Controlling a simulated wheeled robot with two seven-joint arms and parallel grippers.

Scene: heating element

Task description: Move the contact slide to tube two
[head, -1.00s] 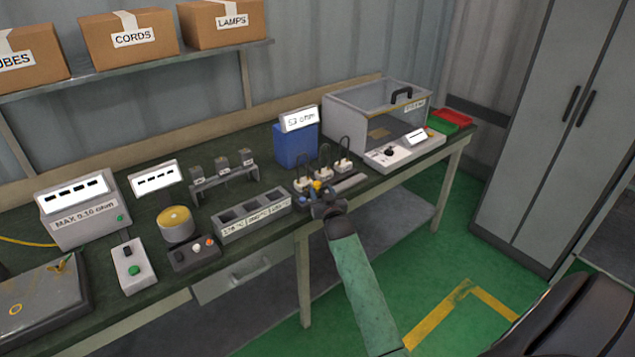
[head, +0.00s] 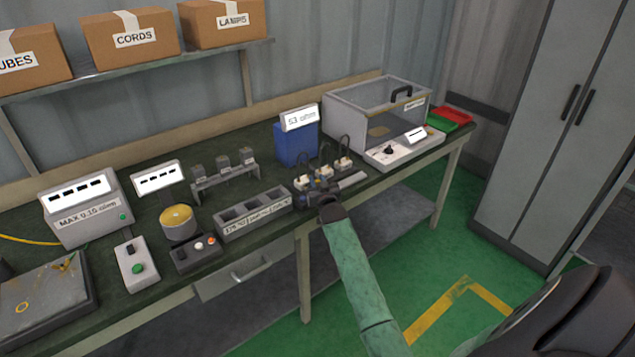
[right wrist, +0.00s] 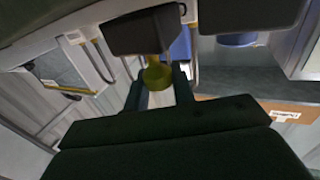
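The contact slide shows in the right wrist view as a dark block with a yellow knob (right wrist: 157,74). In the head view my right gripper (head: 317,190) covers most of it, at the front of the tube stand. My right gripper's two fingers (right wrist: 160,85) lie on either side of the knob; whether they press on it I cannot tell. Several tubes with dark cable loops (head: 325,174) stand in a row behind the gripper. Which is tube two I cannot read. A grey rail (head: 352,180) runs to the right of the gripper. My left gripper is out of view.
A blue meter (head: 296,145) stands behind the tubes. A clear-lidded box (head: 375,115) with a control panel is to the right. A grey three-slot block (head: 252,214) is close to the left.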

